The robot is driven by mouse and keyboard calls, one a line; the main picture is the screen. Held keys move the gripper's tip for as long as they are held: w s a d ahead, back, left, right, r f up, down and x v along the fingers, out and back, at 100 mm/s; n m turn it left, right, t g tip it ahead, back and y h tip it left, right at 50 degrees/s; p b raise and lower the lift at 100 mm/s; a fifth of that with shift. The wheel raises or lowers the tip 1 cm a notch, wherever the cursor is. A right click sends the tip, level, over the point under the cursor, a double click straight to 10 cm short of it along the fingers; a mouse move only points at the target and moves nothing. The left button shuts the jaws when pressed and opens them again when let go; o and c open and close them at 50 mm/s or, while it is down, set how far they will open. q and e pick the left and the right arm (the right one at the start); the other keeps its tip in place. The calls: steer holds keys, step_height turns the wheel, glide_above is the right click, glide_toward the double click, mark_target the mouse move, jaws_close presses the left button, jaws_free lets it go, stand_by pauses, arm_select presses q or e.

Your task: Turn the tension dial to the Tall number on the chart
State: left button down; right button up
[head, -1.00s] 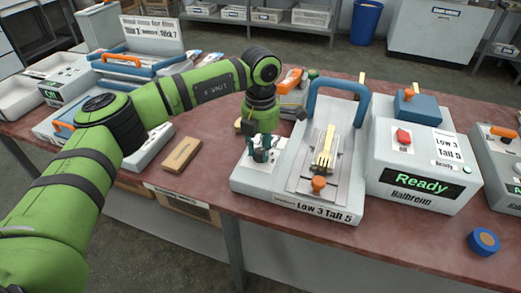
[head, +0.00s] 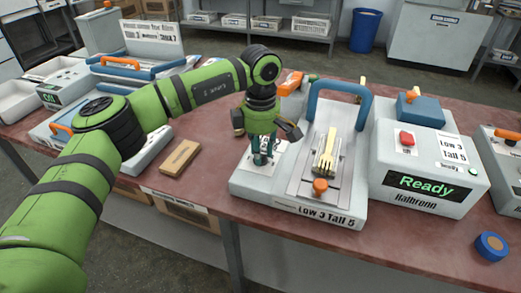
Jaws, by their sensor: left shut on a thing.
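My left gripper (head: 262,150) points down over the left part of the pale grey press (head: 250,185). It is shut on the tension dial, which is mostly hidden by the fingers, so its setting cannot be read. The press has a blue arched handle (head: 341,92), a wooden spoon or fork-like piece (head: 326,152) lying on its middle plate, and an orange knob (head: 320,186) at the front. The label (head: 314,215) on its front edge reads "Low 3 Tall 5". My right gripper is out of view.
The grey box (head: 420,205) right of the press shows "Ready" on its screen and carries a red button (head: 407,138). A wooden block (head: 180,157) lies left of the press. A blue tape roll (head: 490,246) lies front right. Other machines stand behind my left arm.

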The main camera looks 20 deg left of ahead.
arm_select(q)
steer(key=shift+f+m, duration=0.1)
steer(key=shift+m, duration=0.5)
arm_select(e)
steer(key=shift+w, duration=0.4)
arm_select(q)
steer(key=c, duration=0.9)
jaws_free()
step_height(320, 180, up, 12)
steer(key=shift+r, duration=0.1)
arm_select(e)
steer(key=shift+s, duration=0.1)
